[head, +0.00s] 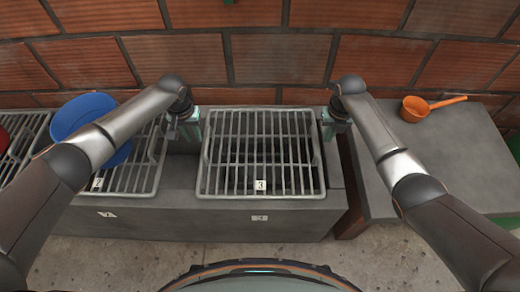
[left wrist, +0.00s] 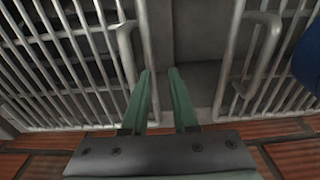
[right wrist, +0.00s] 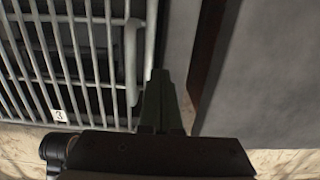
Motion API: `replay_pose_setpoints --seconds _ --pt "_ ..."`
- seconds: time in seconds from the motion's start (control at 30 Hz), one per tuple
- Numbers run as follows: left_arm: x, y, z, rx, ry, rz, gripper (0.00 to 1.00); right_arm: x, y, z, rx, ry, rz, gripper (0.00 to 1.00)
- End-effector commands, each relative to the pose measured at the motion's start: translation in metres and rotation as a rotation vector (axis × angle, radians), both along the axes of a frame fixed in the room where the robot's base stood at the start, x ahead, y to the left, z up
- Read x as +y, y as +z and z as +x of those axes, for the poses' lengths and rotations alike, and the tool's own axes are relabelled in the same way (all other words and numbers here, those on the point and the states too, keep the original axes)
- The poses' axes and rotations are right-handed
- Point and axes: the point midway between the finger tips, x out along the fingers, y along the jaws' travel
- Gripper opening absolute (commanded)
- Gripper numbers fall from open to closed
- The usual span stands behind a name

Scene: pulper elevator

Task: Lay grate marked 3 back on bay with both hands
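The grate marked 3 (head: 261,112) lies over the middle bay, above a front wall (head: 225,218) with its own 3 plate (head: 260,218). It looks level, and a dark pit shows between its bars. My left gripper (head: 190,138) is at its left side; in the left wrist view its green fingers (left wrist: 160,72) are apart with nothing between them, and a grate handle (left wrist: 126,50) is beside them. My right gripper (head: 330,131) is at the right side; its fingers (right wrist: 160,75) look together, beside the right handle (right wrist: 133,65), which is not between them.
Another grate marked 2 (head: 150,165) lies to the left, with a blue basin (head: 80,113) on it. A red item (head: 3,140) is at the far left. An orange ladle (head: 415,108) rests on the grey slab (head: 440,140) at right. A brick wall (head: 270,60) stands behind.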

Motion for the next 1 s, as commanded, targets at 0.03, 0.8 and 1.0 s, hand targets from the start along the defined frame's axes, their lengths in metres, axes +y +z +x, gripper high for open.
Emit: replay_pose_setpoints --seconds 0.03,0.8,1.0 --pt "0.001 -0.001 0.000 0.001 0.000 0.001 0.30 -0.001 0.000 0.000 0.001 -0.001 -0.001 0.00" --pt "0.002 0.011 -0.001 0.001 0.003 0.003 0.30 -0.002 -0.001 -0.001 0.003 -0.003 -0.004 0.30" --pt "0.002 0.048 -0.003 -0.002 0.001 0.002 0.30 -0.002 -0.001 -0.001 0.003 -0.003 -0.004 0.30"
